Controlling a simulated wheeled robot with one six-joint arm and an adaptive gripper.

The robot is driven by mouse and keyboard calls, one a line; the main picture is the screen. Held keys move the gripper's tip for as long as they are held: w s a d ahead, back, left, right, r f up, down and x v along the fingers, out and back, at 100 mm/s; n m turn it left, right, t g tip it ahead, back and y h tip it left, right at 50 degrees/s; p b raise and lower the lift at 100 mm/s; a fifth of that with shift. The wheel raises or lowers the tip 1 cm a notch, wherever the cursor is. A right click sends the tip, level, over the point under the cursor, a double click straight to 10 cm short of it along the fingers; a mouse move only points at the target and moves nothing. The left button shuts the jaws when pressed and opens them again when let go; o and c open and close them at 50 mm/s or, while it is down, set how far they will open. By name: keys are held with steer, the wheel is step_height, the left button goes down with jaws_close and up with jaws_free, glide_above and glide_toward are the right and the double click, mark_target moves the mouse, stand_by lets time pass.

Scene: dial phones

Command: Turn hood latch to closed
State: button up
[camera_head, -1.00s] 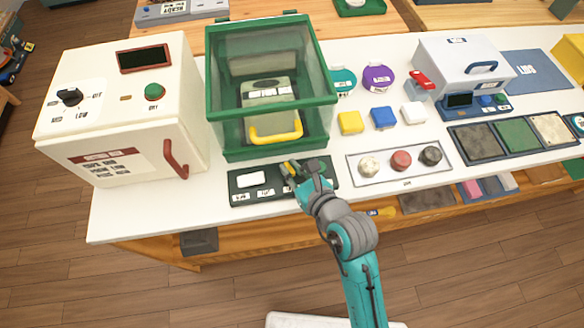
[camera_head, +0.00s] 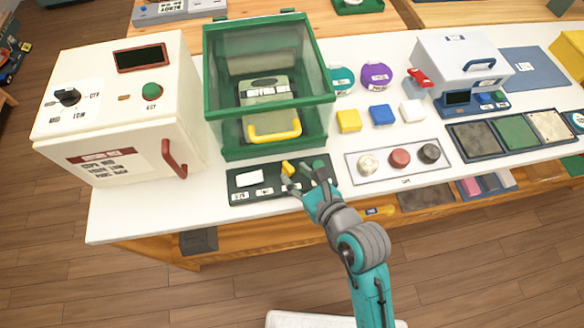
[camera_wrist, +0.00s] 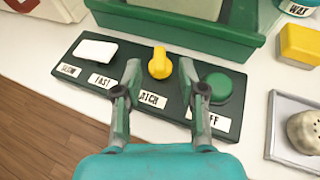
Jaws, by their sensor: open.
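The yellow latch knob (camera_head: 288,168) sits on a dark control panel (camera_head: 237,193) in front of the green hood. In the wrist view the yellow knob (camera_wrist: 160,63) stands with its handle pointing roughly away from me, slightly tilted. The label below it is partly hidden by my left finger. My gripper (camera_wrist: 160,82) is open and empty, its fingers spread to either side of the knob and nearer to me, with no contact that I can make out. In the head view my gripper (camera_head: 304,180) is over the panel's right half.
The panel also has a white switch (camera_wrist: 96,50) on the left and a green round button (camera_wrist: 219,87) close to my right finger. The green hood (camera_head: 270,142) rises behind the panel. A white plate with several round knobs (camera_head: 400,158) lies to the right.

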steer(key=shift+v, duration=2.1)
